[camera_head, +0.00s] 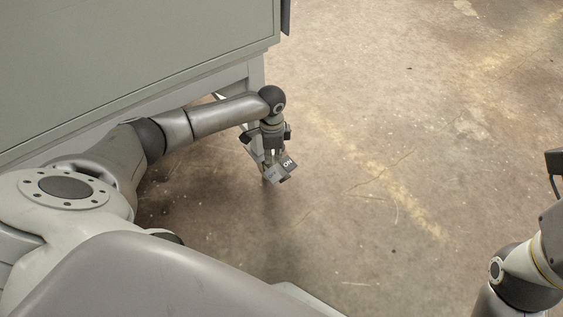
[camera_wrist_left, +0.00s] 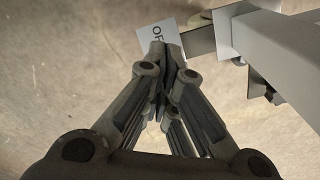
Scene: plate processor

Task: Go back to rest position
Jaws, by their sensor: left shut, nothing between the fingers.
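My left gripper (camera_head: 268,166) points down beside the grey-green cabinet (camera_head: 130,60), and its arm reaches in from the left. In the left wrist view the fingers (camera_wrist_left: 167,58) are closed together with nothing between them. A small grey part with an "ON" label (camera_head: 288,163) shows close by the fingertips in the head view. In the left wrist view a pale plate with letters reading "OF" (camera_wrist_left: 152,36) lies just beyond the fingertips; I cannot tell whether they touch it. My right arm enters at the right edge, and its gripper is out of view.
Grey bars (camera_wrist_left: 285,50) stand close to the right of the left fingers in the wrist view. The cabinet fills the upper left of the head view. The stained concrete floor (camera_head: 400,130) is clear between my arms.

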